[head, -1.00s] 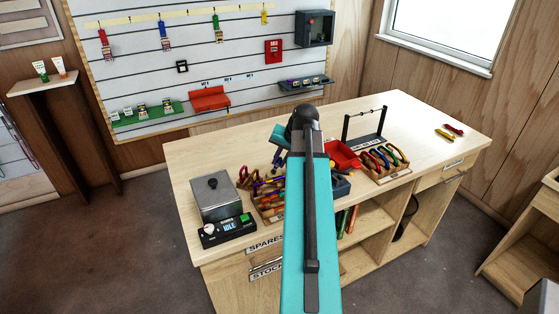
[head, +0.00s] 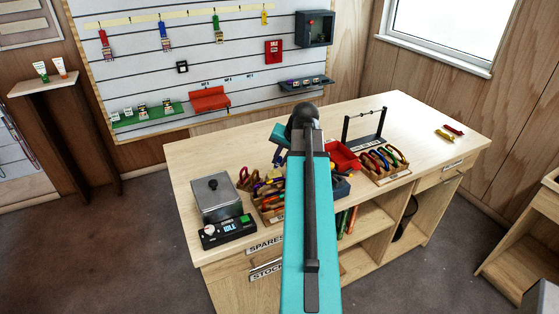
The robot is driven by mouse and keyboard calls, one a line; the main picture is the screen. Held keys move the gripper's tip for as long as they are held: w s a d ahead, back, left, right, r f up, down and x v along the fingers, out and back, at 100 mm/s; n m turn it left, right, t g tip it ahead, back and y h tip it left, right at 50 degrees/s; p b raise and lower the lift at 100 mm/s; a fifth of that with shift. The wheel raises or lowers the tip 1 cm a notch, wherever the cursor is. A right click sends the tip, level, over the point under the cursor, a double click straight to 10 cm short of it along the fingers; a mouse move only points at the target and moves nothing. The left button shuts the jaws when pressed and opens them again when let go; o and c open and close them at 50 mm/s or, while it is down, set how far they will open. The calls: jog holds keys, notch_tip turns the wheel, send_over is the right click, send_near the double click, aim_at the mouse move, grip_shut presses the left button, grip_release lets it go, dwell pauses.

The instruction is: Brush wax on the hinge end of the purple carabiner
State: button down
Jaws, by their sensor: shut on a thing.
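My gripper (head: 278,158) shows only as a small dark end below my teal forearm, over the back of the bench. It looks shut, but the thing between its fingers is too small and too hidden to make out. A small purple bit (head: 258,186) shows among the mixed gear in a wooden tray (head: 268,216) left of my arm; I cannot tell whether it is the purple carabiner. Its hinge end cannot be made out. No brush or wax can be told apart at this size. My upper arm hides the middle of the bench.
A grey lidded box (head: 217,198) stands at the bench's left, with a black display unit (head: 228,232) before it. Right of my arm are a red tray (head: 344,156), a rack of coloured carabiners (head: 383,163) and a dark bar stand (head: 365,140). The bench's right part is mostly clear.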

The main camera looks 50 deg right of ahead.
jog(key=shift+r+p, duration=1.95)
jog(key=shift+r, duration=1.05)
